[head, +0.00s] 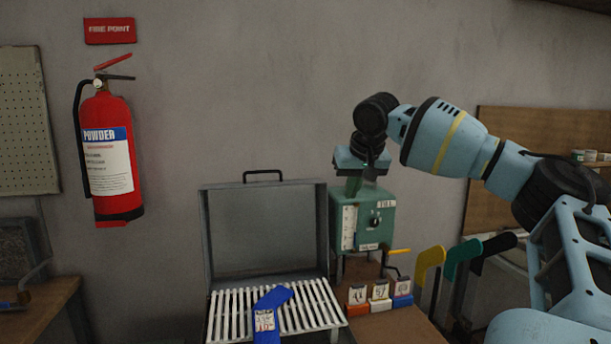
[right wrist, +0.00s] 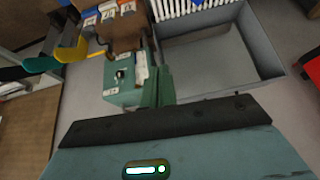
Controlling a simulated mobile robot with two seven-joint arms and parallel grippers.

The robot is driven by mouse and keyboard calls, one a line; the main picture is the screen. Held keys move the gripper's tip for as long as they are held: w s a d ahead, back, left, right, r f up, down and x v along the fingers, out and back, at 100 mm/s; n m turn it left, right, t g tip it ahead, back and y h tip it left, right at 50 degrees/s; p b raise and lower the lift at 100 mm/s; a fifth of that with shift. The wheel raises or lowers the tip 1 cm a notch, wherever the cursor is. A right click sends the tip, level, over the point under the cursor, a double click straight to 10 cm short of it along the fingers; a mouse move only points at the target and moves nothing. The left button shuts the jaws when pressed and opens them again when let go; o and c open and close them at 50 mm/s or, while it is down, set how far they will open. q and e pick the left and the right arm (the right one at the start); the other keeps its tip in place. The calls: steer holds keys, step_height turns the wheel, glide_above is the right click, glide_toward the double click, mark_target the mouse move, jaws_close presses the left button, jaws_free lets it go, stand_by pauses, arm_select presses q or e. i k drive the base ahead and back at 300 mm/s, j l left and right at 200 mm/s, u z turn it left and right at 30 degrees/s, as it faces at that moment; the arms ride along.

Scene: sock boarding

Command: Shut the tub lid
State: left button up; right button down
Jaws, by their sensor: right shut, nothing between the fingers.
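The grey tub (head: 208,325) stands at the bottom centre of the head view, with white slats across its mouth. Its lid (head: 265,228) stands open and upright at the back, with a dark handle (head: 264,171) on its top edge. The lid also shows in the right wrist view (right wrist: 210,62). A blue sock-shaped piece with a label (head: 266,315) lies on the slats. My right gripper (head: 354,187) is shut and empty, pointing down to the right of the lid, in front of or above the green box. Its fingers show in the right wrist view (right wrist: 158,88). My left gripper is out of view.
The green box with a dial (head: 375,217) stands just right of the lid. Several small labelled blocks (head: 379,291) sit on a brown surface before it. Yellow, green and black sock-shaped pieces (head: 462,258) stand further right. A fire extinguisher (head: 108,155) hangs on the wall at left.

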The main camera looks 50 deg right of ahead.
mark_target(257, 280)
steer(key=i+l, duration=0.95)
steer(key=l, duration=0.25)
